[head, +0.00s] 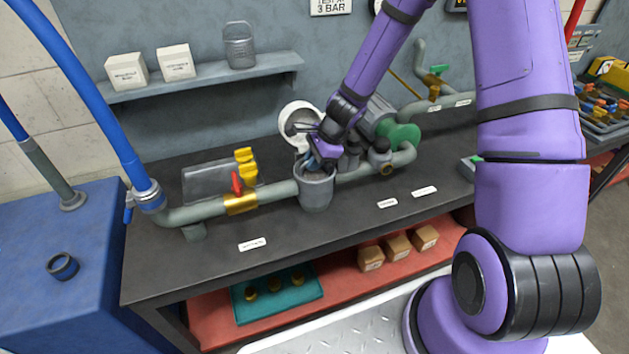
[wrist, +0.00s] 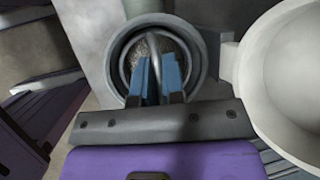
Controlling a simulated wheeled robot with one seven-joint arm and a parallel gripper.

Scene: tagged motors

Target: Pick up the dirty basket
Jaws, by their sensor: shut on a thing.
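The dirty basket (wrist: 143,47) sits inside the round grey strainer housing (head: 317,192). In the wrist view, its dark mesh inside and thin wire handle show within the housing rim (wrist: 118,42). My gripper (head: 312,163) reaches down into the open top of the housing. In the wrist view, its blue fingers (wrist: 158,74) are closed on the basket's handle. In the head view, the basket is hidden by the housing and my gripper. The white round lid (head: 297,113) stands open behind the housing; it also shows at the right of the wrist view (wrist: 290,80).
Another mesh basket (head: 240,46) stands on the wall shelf (head: 205,78) beside two white boxes (head: 175,62). A green-ended pump (head: 397,135) is at right. The bench front (head: 290,238) is mostly clear.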

